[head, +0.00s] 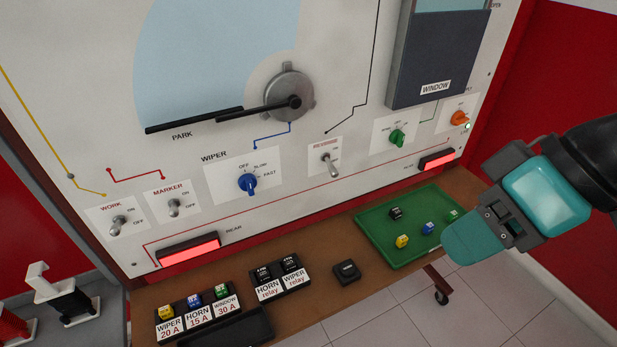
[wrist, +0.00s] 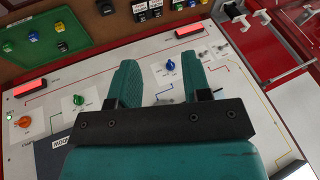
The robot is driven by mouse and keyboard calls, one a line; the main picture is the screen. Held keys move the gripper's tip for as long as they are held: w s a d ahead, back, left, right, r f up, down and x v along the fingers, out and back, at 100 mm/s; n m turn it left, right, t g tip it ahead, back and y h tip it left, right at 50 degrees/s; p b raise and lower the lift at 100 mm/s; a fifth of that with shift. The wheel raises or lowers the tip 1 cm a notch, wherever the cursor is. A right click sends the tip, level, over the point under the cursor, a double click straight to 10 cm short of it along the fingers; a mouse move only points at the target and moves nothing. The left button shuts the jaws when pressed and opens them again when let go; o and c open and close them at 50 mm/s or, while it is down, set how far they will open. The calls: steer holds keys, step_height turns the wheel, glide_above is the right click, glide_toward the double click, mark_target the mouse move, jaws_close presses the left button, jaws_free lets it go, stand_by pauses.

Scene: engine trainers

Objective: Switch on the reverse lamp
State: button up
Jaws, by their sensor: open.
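The reverse switch (head: 329,165) is a small silver toggle on a white plate with small red lettering, at the middle of the panel in the head view. Its lever leans upward, but the lettering is too small to read its setting surely. My gripper (head: 472,243) is at the right in the head view, in front of the panel and well apart from the switch. In the wrist view my gripper (wrist: 161,80) has its two teal fingers spread, with nothing between them. The switch is not clear there, probably behind the left finger. I cannot pick out a reverse lamp.
Two red rear lamps (head: 188,250) (head: 437,159) glow. A blue wiper knob (head: 248,183), a green knob (head: 397,137), an orange knob (head: 459,118) and marker (head: 174,207) and work (head: 118,225) toggles are nearby. A green tray (head: 375,238) and fuse holders sit on the ledge below.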

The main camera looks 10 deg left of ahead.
steer(key=w+a+f+n+t+y+b, duration=0.1)
steer(key=w+a+f+y+b, duration=0.1)
steer(key=f+b, duration=0.25)
steer(key=w+a+f+n+y+b, duration=0.1)
steer(key=w+a+f+b, duration=0.15)
steer(key=f, duration=0.25)
steer(key=m+t+y+b, duration=0.3)
steer(key=t+b, duration=0.9)
steer(key=b, duration=0.6)
glide_toward(335, 172)
steer(key=p+x, duration=0.6)
steer(key=p, duration=0.1)
steer(key=p+x, duration=0.3)
steer(key=shift+f+p, duration=0.3)
steer(key=shift+p, duration=0.05)
steer(key=shift+w+a+f, duration=0.15)
steer(key=shift+w+a, duration=0.2)
steer(key=shift+w, duration=0.1)
steer(key=shift+p, duration=0.3)
jaws_close()
